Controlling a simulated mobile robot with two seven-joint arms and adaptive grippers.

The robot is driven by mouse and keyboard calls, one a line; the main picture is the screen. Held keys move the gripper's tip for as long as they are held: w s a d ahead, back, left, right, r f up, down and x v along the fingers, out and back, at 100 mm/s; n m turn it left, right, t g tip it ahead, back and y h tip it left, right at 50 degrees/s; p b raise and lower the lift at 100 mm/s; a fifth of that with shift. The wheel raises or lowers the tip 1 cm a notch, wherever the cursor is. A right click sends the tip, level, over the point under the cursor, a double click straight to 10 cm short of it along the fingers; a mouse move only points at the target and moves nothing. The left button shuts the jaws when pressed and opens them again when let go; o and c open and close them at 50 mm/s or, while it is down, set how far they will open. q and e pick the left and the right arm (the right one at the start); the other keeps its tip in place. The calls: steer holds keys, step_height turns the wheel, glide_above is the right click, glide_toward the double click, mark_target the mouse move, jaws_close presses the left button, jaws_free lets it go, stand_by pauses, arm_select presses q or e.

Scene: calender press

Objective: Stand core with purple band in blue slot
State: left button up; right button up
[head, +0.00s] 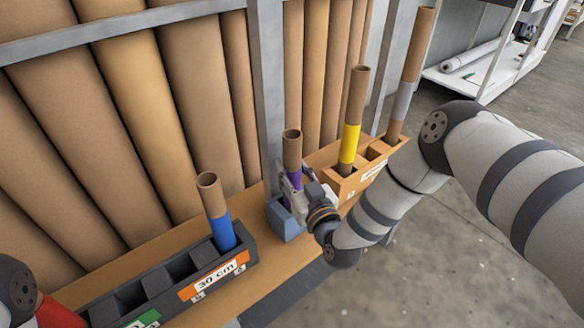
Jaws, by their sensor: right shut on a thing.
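The cardboard core with the purple band (291,150) is near the middle of the head view, upright or nearly so. My right gripper (290,190) is shut on it at the purple band, with my right arm reaching in from the right. A blue-grey holder (287,229) is directly below the gripper. The core's lower end is hidden by the gripper and holder, so I cannot tell whether it is inside the slot. My left gripper is out of view.
A dark rack labelled "30 cm" (211,279) holds a blue-banded core (220,226). An orange-brown rack (344,186) holds a yellow-banded core (349,140) and a grey-banded core (403,95). Large brown rolls (135,80) stand behind a metal post (268,90). Open floor (440,260) lies right.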

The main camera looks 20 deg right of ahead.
steer(key=shift+f, duration=0.4)
steer(key=o, duration=1.3)
steer(key=shift+c, duration=0.2)
steer(key=s+d, duration=0.1)
steer(key=s, duration=1.1)
